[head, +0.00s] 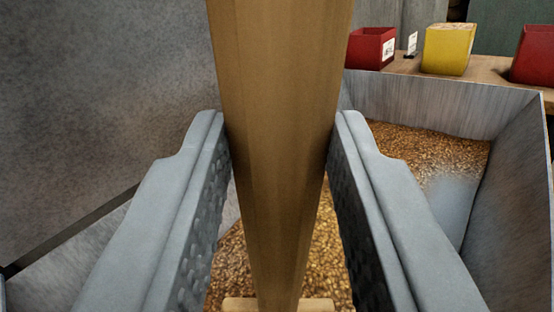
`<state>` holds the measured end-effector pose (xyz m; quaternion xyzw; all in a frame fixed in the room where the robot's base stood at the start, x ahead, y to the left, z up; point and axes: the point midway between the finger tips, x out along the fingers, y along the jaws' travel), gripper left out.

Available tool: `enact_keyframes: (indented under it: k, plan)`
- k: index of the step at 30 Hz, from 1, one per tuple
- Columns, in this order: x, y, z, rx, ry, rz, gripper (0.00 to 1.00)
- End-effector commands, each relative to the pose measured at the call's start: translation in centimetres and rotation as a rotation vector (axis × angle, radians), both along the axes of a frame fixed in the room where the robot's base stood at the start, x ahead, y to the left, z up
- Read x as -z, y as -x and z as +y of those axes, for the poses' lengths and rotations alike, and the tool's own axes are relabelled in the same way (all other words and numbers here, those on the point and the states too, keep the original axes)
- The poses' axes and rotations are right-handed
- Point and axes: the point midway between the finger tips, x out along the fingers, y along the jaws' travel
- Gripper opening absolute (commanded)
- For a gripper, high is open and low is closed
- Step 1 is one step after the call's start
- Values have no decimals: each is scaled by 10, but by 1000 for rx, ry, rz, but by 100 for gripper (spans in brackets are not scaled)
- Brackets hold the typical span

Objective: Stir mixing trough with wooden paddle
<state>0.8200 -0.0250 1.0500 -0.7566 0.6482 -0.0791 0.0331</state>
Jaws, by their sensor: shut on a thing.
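My gripper (280,150) is shut on the wooden paddle (282,80), with one grey finger pressed to each side of its shaft. The shaft runs from the top of the view down to the bottom. Part of a wider wooden piece (318,304) shows at its lower end among the grain. The metal mixing trough (450,100) lies beyond and below my gripper. Golden-brown grain (425,150) covers much of its floor. A bare grey patch (452,200) shows at the right. The paddle and fingers hide the middle of the trough.
Behind the trough, a wooden surface (490,68) holds a red box (370,48), a yellow box (447,50) and another red box (535,58) at the right edge. A small white card (412,43) stands between the first two. A large grey surface (100,100) fills the left.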

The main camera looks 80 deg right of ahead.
Motion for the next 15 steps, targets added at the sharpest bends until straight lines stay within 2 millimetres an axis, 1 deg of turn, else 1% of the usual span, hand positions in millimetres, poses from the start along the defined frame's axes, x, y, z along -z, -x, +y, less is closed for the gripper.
enact_keyframes:
  k: [1, 3, 15]
  plan:
    - [-1, 6, -9, 2, 1, -1, 0]
    - [-1, 12, -19, 2, 0, -1, 0]
    - [-1, 49, -79, 2, 1, -1, 0]
